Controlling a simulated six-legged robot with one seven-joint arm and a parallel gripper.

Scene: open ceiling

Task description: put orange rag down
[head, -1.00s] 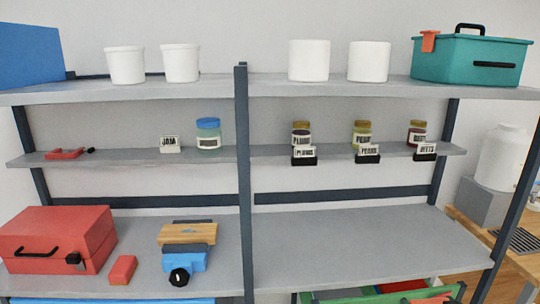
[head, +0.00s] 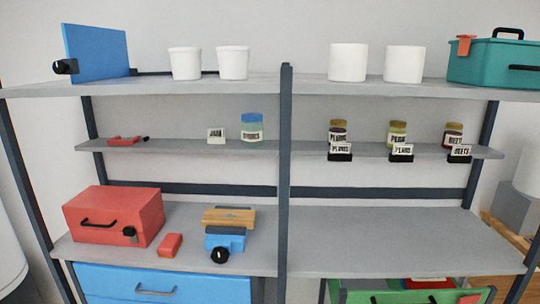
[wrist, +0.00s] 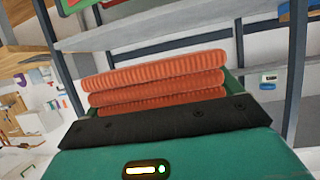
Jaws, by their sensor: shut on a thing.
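The orange rag (wrist: 155,72) shows in the wrist view as a ribbed, folded stack of several layers. My gripper (wrist: 158,88) is shut on it, with the green and black gripper body in front. The rag's far side and most of the fingers are hidden. Neither my gripper nor the held rag shows in the head view.
A shelf rack fills the head view. The lower right shelf (head: 390,240) is bare. The lower left shelf holds a red toolbox (head: 112,215), a small red block (head: 170,245) and a blue-and-wood stack (head: 227,218). Jars and white tubs stand above.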

